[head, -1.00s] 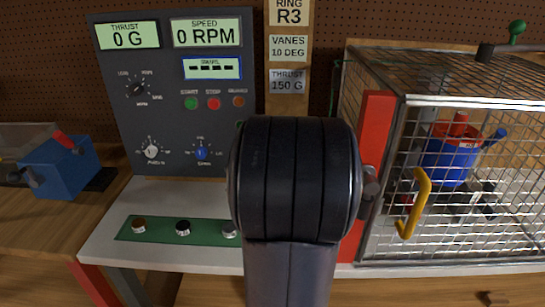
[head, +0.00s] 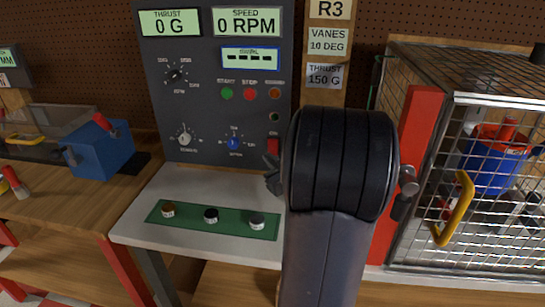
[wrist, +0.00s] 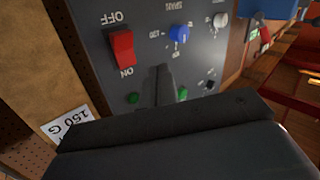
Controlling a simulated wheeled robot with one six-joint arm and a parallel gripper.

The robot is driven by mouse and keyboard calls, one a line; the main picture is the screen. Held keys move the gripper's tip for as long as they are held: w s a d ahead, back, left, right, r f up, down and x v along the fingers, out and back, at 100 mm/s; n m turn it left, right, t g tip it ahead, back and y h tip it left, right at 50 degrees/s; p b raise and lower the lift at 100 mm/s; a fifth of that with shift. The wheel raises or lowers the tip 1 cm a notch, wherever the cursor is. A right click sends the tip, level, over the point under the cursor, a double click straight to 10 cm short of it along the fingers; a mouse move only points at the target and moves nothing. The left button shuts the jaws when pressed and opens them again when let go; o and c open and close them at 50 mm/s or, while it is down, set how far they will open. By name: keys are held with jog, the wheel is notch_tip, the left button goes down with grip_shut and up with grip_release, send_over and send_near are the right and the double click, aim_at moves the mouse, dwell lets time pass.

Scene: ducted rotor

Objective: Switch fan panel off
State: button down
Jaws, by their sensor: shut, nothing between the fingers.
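The fan panel (head: 215,100) is a dark grey upright board with lit displays reading 0 G and 0 RPM. Its red rocker switch (head: 272,146) shows just left of my arm in the head view. In the wrist view, which is upside down, the switch (wrist: 122,48) stands between the labels OFF and ON. A small green lamp (wrist: 133,98) sits on its ON side. My gripper (wrist: 163,72) is shut and empty, its fingers in front of the panel, beside the switch in the picture. I cannot tell whether they touch the panel. My arm mostly hides the gripper in the head view.
A blue knob (head: 233,143) and a white knob (head: 184,138) sit left of the switch. A wire cage (head: 500,110) with a red post (head: 418,120) stands right. A blue block (head: 100,147) is left.

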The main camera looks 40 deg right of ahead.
aim_at(273, 147)
jog(key=shift+w+d+f+b, duration=0.25)
jog(key=shift+w+d+f, duration=0.25)
jog(key=shift+w+d, duration=0.25)
jog(key=shift+w+d+f+b, duration=0.2)
jog(key=shift+w+d+f, duration=0.35)
jog(key=shift+d, duration=0.25)
jog(key=shift+w+d, duration=0.1)
jog(key=shift+w, duration=0.05)
dwell(0.9)
jog(key=shift+w+d+f, duration=0.1)
jog(key=shift+w+d, duration=0.05)
jog(key=shift+w+d+f, duration=0.15)
jog(key=shift+w+d, duration=0.1)
jog(key=shift+d, duration=0.1)
dwell(0.8)
jog(key=shift+a, duration=0.1)
jog(key=shift+s+a+r, duration=0.35)
jog(key=shift+s+a, duration=0.2)
dwell(0.4)
